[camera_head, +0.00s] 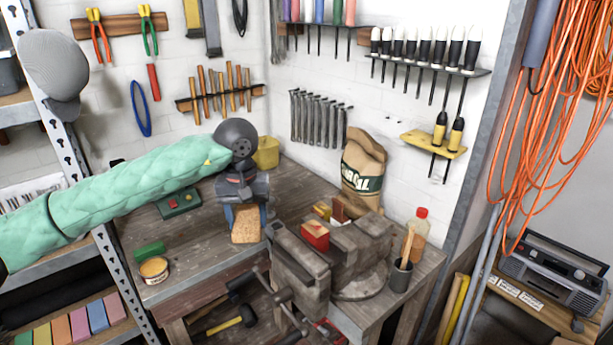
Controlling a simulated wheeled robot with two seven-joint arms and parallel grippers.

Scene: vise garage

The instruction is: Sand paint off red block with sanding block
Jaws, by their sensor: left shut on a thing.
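The red block (315,235) is clamped in the jaws of the grey metal vise (298,261) on the workbench. Its upper part stands above the jaws. My left gripper (245,208) points down and is shut on the tan, cork-like sanding block (245,227). It holds the sanding block to the left of the vise, apart from the red block. Whether the sanding block touches the bench cannot be told. My right gripper is not in view.
A paper sack (362,172) stands behind the vise. A red-capped bottle (417,230) and a dark cup with a brush (400,276) stand at its right. An open tin (154,268) and a green object (149,249) lie at the bench's left. The wooden bench top (200,247) between is clear.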

